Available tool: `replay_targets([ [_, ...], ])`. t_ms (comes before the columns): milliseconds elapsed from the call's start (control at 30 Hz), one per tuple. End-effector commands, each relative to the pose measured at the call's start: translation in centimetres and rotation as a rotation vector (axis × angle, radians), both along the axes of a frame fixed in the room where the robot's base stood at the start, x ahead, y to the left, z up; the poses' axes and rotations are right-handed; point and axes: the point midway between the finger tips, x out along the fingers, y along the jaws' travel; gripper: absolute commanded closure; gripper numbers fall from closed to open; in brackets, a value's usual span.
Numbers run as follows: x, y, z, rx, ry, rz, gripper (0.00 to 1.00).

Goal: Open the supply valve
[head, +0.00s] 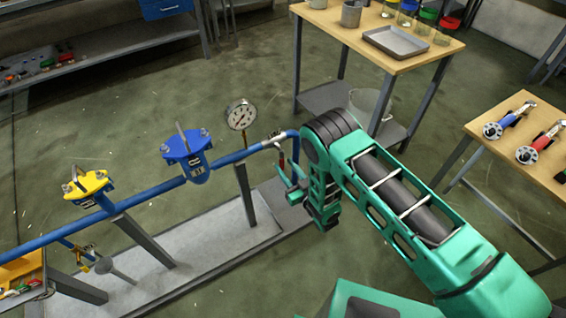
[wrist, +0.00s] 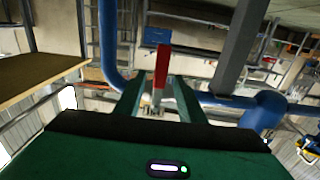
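The supply valve appears to be the small valve (head: 276,140) near the right end of the blue pipe, just before the pipe bends down. Its red handle (wrist: 162,80) stands upright in the picture in the wrist view, with the metal valve body (wrist: 152,104) below it. My gripper (head: 288,178) is at the valve in the head view. In the wrist view my gripper (wrist: 159,84) has its two green fingers apart, one on each side of the handle. I see no clear contact, and how deep the handle sits between the fingers is hard to tell.
The blue pipe (head: 232,158) carries a gauge (head: 240,114), a blue unit (head: 188,150) and a yellow unit (head: 88,186). Grey posts (head: 246,194) hold it. A wooden table (head: 372,42) stands behind; another (head: 490,145) stands at right.

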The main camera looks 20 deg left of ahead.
Motion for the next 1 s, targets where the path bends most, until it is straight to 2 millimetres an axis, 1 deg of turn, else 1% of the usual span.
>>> replay_targets([
  [33,0.5,0.7,0.1,0.002,-0.002,0.001,0.64],
  [100,1.1,1.3,0.1,0.002,-0.001,0.0,0.64],
  [233,1.9,2.2,0.0,0.001,-0.001,0.0,0.64],
  [400,2.3,2.7,0.0,0.0,0.0,0.0,0.64],
  [633,2.3,2.7,0.0,-0.001,0.001,0.0,0.64],
  [667,2.3,2.7,0.0,-0.001,0.001,0.0,0.71],
  [700,2.3,2.7,0.0,-0.001,0.001,0.0,0.81],
  [767,2.3,2.7,0.0,-0.001,0.001,0.0,0.95],
  [800,2.3,2.7,0.0,-0.001,0.001,0.0,1.0],
  [867,2.3,2.7,0.0,-0.001,0.001,0.0,1.0],
  [900,2.3,2.3,0.0,-0.001,0.0,-0.001,1.0],
  [1000,2.2,2.6,0.0,-0.003,-0.002,0.001,1.0],
])
